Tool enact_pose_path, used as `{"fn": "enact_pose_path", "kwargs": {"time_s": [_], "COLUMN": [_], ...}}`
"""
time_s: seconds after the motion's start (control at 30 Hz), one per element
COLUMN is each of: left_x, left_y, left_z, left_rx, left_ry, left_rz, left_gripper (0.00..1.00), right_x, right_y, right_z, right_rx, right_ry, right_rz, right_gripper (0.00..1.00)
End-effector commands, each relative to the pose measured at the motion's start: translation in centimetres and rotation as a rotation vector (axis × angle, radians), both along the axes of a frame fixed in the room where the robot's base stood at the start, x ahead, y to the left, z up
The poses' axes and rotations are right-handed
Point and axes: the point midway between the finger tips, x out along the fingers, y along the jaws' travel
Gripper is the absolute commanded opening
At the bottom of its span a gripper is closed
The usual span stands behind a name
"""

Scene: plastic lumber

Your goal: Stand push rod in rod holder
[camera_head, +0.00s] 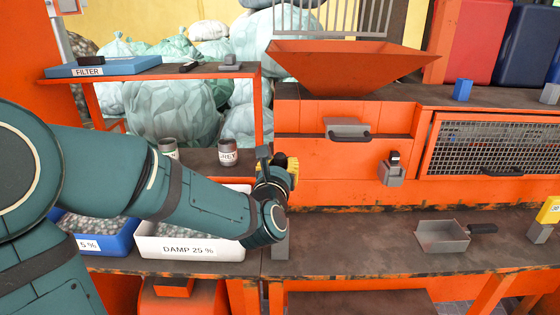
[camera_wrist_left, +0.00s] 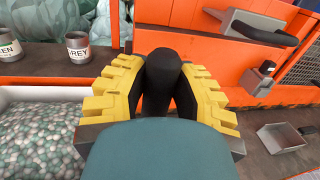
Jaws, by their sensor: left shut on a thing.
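My left gripper (camera_head: 276,172) is over the bench at the centre of the head view. In the left wrist view its yellow-padded fingers are shut on a black, round-topped rod (camera_wrist_left: 164,72), which I take for the push rod. The rod's dark top (camera_head: 262,152) shows above the fingers in the head view. A grey upright block (camera_head: 281,238) stands on the bench just below the gripper. It may be the rod holder. My wrist hides its upper part, so I cannot tell whether the rod touches it. My right gripper is not in view.
A white DAMP 25 % tray (camera_head: 190,253) of pellets is left of the gripper, with a blue tray (camera_head: 115,245) beyond. Cups (camera_head: 228,152) stand behind. A grey scoop (camera_head: 442,236) lies right. The bench between block and scoop is clear. An orange hopper (camera_head: 350,65) rises behind.

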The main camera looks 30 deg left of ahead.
Motion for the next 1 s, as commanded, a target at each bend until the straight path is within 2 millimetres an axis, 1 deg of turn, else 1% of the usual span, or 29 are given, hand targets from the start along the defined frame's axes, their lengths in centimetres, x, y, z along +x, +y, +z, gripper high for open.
{"fn": "enact_pose_path", "kwargs": {"time_s": [0.7, 1.0], "left_x": [0.0, 0.0], "left_y": [0.0, 0.0], "left_z": [-2.5, -2.9], "left_rx": [0.0, 0.0], "left_ry": [0.0, -0.001], "left_rz": [0.0, 0.0], "left_gripper": [0.0, 0.0], "right_x": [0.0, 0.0], "right_y": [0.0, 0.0], "right_z": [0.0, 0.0], "right_rx": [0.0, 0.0], "right_ry": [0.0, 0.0], "right_rz": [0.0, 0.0], "right_gripper": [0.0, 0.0]}}
